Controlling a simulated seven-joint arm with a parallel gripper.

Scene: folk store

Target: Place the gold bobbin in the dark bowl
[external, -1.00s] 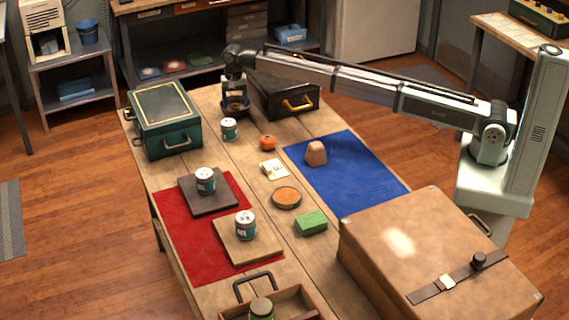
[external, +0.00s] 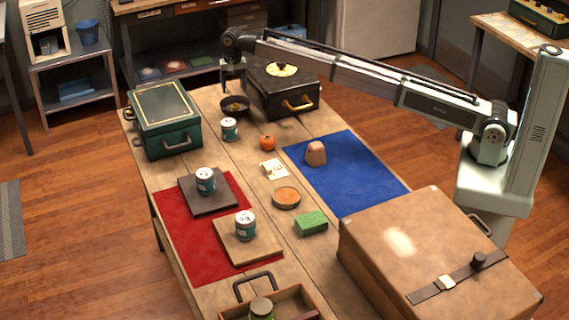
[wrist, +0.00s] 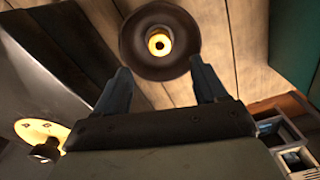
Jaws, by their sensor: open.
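The dark bowl (external: 236,112) stands on the far part of the wooden table, left of the black case. It also shows at the top of the wrist view (wrist: 130,48). The gold bobbin (wrist: 159,43) sits inside the bowl, near its middle, with its hole facing up. My gripper (external: 232,88) is above the bowl with its fingers pointing down. In the wrist view, my gripper (wrist: 159,70) has its two fingers spread apart with nothing between them, and the bobbin shows clear of the fingertips.
The black case (external: 282,95) with a pale gold disc (external: 283,70) on top stands close to the bowl's right. A green case (external: 165,125) is to the left. A teal-labelled can (external: 229,129) and an orange fruit (external: 267,143) stand nearer the camera.

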